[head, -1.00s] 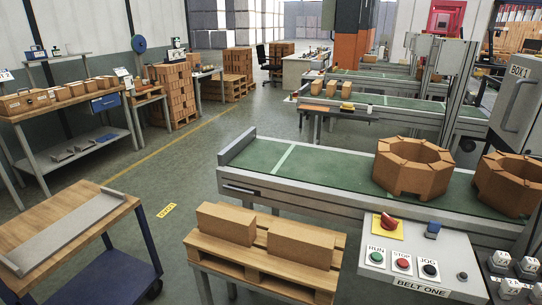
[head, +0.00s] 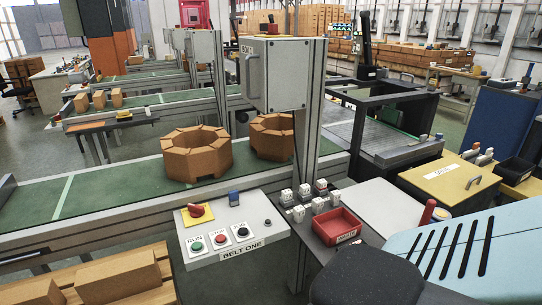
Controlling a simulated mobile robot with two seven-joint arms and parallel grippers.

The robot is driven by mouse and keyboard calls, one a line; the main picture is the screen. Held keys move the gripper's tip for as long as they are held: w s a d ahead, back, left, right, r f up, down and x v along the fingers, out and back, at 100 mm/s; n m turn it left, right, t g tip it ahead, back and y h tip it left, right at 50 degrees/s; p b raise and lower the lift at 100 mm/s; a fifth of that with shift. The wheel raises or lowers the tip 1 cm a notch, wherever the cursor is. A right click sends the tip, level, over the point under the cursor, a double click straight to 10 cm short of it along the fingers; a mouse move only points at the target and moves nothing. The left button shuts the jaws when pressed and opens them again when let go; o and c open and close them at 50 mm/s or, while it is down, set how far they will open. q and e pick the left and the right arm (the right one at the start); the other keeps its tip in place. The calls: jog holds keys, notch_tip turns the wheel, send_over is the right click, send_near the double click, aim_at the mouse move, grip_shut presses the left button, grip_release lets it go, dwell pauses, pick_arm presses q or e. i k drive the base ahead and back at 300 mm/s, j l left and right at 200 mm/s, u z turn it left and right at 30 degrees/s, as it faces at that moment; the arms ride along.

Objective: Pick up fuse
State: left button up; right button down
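Several small white blocks with dark parts, which look like fuses (head: 303,195), stand in a cluster on the grey surface right of the control panel, in front of the grey post. They are too small to tell apart well, and I cannot read any marking on them. A red tray (head: 338,226) with a white label sits just in front and to the right of them. Neither of my grippers is in view.
The control panel (head: 232,231) labelled BELT ONE has a red switch and buttons. Behind it, the green belt (head: 112,197) carries brick rings (head: 197,152). A grey cabinet (head: 272,74) hangs above. A yellow-lidded box (head: 447,184) stands right. Dark and light-blue slotted shapes fill the lower right.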

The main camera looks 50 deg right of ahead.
aim_at(321, 184)
jog(key=k+z, duration=0.15)
jog(key=z, duration=1.55)
